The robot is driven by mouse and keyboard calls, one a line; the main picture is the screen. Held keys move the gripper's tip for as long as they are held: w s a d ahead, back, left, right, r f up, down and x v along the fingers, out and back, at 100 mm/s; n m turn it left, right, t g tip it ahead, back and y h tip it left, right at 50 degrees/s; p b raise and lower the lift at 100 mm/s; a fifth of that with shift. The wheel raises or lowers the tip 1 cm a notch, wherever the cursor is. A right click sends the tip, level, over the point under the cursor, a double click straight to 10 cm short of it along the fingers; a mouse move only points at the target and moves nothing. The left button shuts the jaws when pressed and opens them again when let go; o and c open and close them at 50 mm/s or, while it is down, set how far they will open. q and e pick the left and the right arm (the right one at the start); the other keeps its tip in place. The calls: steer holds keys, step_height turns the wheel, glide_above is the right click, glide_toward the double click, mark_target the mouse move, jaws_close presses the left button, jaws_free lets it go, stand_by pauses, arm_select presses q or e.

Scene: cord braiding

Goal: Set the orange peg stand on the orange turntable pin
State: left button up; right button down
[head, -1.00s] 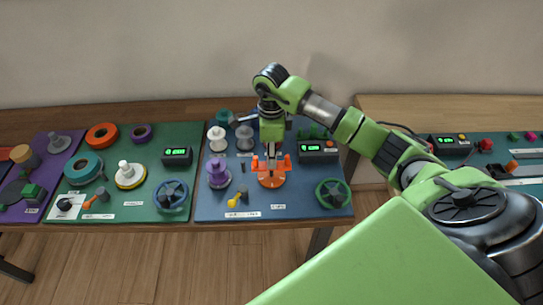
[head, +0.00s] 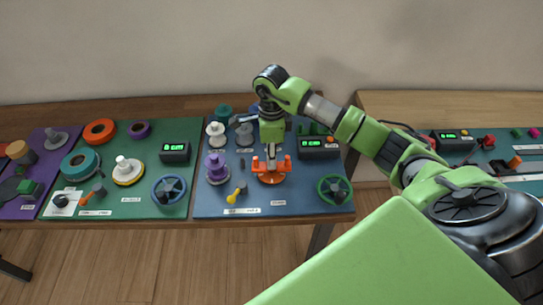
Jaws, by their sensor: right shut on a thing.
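The orange peg stand (head: 284,166) is on the blue mat. My right gripper (head: 271,155) comes down on it from above and is shut on its upper middle. The stand's orange arms stick out to both sides of the fingers. The orange turntable (head: 271,179) is a round base directly beneath the stand. Its pin is hidden, so I cannot tell whether the stand is seated on it or just above it. My left gripper is not in view.
White (head: 216,133) and purple (head: 217,168) spool-like parts stand left of the turntable. A black box with a green display (head: 318,147) and a green handwheel (head: 332,190) are on its right. A yellow-handled lever (head: 237,194) lies in front. A green mat (head: 145,205) adjoins on the left.

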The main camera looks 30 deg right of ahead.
steer(key=shift+f, duration=0.2)
steer(key=shift+f+b, duration=0.65)
steer(key=shift+b, duration=0.1)
steer(key=c, duration=1.8)
jaws_free()
steer(key=shift+r+p, duration=2.5)
steer(key=shift+r, duration=1.55)
